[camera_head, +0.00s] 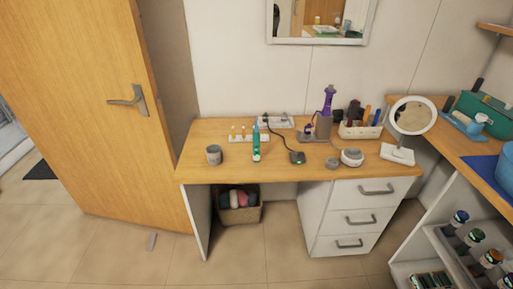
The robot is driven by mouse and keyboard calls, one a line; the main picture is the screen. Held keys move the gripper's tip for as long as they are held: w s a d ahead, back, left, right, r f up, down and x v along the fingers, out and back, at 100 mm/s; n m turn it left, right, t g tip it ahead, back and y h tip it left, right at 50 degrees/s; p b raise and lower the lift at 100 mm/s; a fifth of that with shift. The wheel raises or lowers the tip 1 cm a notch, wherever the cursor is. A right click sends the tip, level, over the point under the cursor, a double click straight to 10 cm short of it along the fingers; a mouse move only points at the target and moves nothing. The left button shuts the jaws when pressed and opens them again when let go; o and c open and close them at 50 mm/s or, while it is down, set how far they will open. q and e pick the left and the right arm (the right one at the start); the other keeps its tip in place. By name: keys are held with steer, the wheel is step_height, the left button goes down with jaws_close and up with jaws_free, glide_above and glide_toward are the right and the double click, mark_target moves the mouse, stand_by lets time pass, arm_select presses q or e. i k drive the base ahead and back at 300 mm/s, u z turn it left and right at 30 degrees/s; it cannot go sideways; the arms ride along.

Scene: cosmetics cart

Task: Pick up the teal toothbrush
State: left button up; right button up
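The teal toothbrush (256,143) stands upright near the middle of the wooden desk (225,172). It has a slim teal body with a paler patch low on its front. A small white holder (262,138) with yellow-tipped pieces is just behind and to its left. A purple toothbrush-like item (327,101) stands farther back on the right. Neither of my grippers is in view.
A grey cup (214,155) stands left of the toothbrush. A dark puck (297,157) with a cable lies to its right. A white organizer (360,132) and round mirror (412,116) are on the right. A wooden door (80,100) is at left.

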mark_target(256, 136)
steer(key=z, duration=0.05)
steer(key=i, duration=1.1)
steer(key=u, duration=0.1)
steer(key=k, duration=0.5)
steer(key=z, duration=0.05)
